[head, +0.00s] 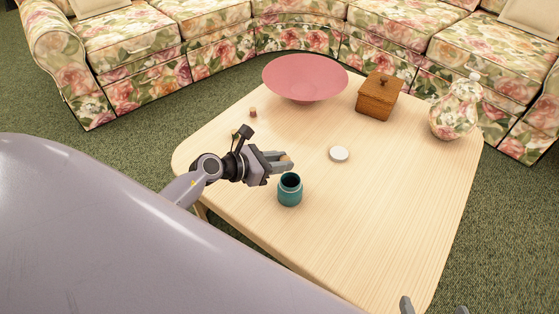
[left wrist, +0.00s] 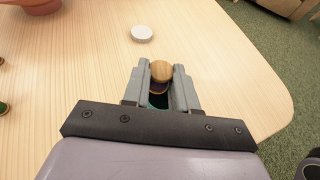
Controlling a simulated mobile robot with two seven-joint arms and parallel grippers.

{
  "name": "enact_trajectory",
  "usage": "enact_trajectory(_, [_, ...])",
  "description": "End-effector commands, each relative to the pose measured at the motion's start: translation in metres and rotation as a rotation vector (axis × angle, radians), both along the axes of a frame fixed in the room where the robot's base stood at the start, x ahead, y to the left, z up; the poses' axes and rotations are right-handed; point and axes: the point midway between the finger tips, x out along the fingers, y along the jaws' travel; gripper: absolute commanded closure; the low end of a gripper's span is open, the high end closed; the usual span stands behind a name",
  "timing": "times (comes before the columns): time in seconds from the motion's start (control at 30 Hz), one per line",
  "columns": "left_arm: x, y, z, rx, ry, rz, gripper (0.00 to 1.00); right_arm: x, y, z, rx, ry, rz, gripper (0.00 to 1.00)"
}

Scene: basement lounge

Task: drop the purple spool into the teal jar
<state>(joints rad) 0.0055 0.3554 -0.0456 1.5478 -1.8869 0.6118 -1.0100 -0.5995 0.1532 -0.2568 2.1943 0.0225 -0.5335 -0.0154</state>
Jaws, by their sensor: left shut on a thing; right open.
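My left gripper (head: 280,161) is shut on the purple spool (left wrist: 160,71). The spool's round wooden end faces the camera in the left wrist view, with a dark purple band just below it; in the head view only a small tan bit shows between the fingers. The teal jar (head: 289,192) stands upright and open on the table, just below the left gripper's fingertips. A bit of teal also shows between the fingers in the left wrist view, beneath the spool. I cannot tell whether the spool is centred over the mouth. My right gripper (head: 434,306) is open at the bottom edge.
The wooden table (head: 370,220) also holds a white disc (head: 339,153), a pink bowl (head: 304,78), a lidded wicker box (head: 378,97), a floral lidded jar (head: 456,109) and a small brown piece (head: 253,112). The table's front right is clear. A floral sofa (head: 205,40) stands behind.

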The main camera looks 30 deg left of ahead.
Motion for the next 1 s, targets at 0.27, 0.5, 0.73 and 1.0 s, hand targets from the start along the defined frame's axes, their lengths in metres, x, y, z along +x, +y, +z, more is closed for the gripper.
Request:
enact_trajectory(0.27, [0.0, 0.0, -0.001, 0.0, 0.0, 0.0, 1.0, 0.0, 0.001, 0.0, -0.002, -0.002, 0.002, 0.0])
enact_trajectory(0.5, [0.0, 0.0, -0.001, 0.0, 0.0, 0.0, 0.43, 0.0, 0.0, 0.0, -0.002, -0.002, 0.002, 0.0])
enact_trajectory(0.73, [-0.003, 0.002, 0.001, 0.001, 0.001, 0.001, 0.43, 0.0, 0.0, 0.002, -0.001, -0.002, 0.001, 0.0])
enact_trajectory(1.0, [-0.031, 0.019, 0.014, 0.003, 0.002, 0.001, 0.43, 0.0, -0.004, 0.005, -0.001, 0.004, -0.009, 0.0])
